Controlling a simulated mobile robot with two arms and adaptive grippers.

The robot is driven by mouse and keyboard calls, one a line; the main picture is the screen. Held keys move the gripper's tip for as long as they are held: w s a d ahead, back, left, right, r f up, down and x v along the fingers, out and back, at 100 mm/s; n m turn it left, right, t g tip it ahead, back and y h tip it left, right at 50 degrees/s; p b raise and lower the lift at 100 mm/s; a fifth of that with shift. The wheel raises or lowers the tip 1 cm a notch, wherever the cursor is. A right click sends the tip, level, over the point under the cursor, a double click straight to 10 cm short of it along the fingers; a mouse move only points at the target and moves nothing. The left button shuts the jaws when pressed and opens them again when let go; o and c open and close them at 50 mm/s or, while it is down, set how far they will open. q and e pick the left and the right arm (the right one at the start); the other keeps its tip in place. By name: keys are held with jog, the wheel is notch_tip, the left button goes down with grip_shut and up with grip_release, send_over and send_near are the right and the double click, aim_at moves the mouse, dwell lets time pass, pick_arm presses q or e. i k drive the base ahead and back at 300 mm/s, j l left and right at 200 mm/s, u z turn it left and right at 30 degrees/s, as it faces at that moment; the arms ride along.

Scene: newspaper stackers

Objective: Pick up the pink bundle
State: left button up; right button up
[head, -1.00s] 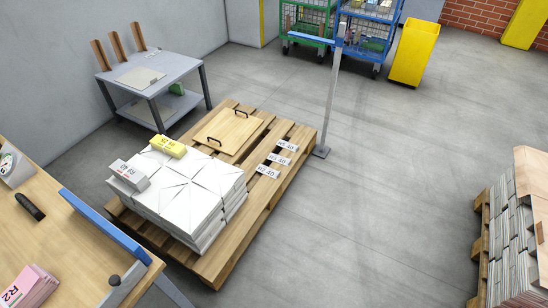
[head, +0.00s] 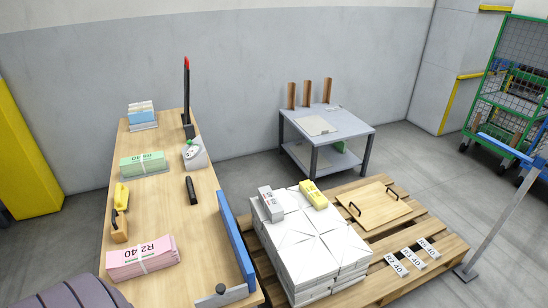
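The pink bundle (head: 142,258) lies at the near left end of a wooden table (head: 165,215) in the head view. It is a stack of pink papers with a white band and the print "R2 40" on top. Neither of my grippers shows in the head view. A dark grey rounded shape covers the lower left corner, close to the bundle's near side.
On the table are a green bundle (head: 142,163), a yellow-handled tool (head: 121,196), a black device (head: 191,190) and a scale-like unit (head: 194,153). A blue rail (head: 236,243) edges its right side. A pallet (head: 440,245) with white stacks (head: 310,250) stands to the right.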

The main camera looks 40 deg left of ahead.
aim_at(138, 260)
jog(key=u, duration=2.3)
jog(key=j+z, duration=0.7)
jog(key=z, duration=0.2)
jog(key=k+j+z, duration=0.1)
jog(key=j+z, duration=0.2)
jog(key=z, duration=0.15)
